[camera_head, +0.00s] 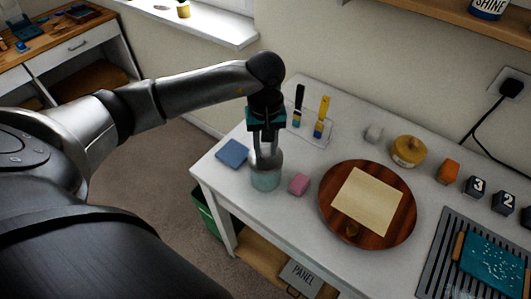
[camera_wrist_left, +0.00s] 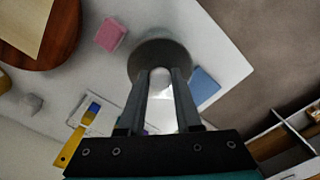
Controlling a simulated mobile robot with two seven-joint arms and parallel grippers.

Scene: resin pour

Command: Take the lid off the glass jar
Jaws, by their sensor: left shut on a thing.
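The glass jar (camera_head: 265,180), a small see-through container with a pale teal tint, stands near the table's left front corner. My left gripper (camera_head: 266,150) points down from above it, its fingers closed on the lid. In the left wrist view the lid (camera_wrist_left: 160,50) is a dark round disc, with a pale knob between the fingertips of the left gripper (camera_wrist_left: 160,76). The lid covers my view into the jar. I cannot tell whether the lid touches the jar's rim. My right gripper is in neither view.
On the white table, a blue block (camera_head: 232,152) lies left of the jar and a pink block (camera_head: 299,184) right of it. Farther right is a round wooden board (camera_head: 327,213) with a cream sheet. Brushes (camera_head: 322,118) lie behind. A yellow pot (camera_head: 408,152) stands at the back.

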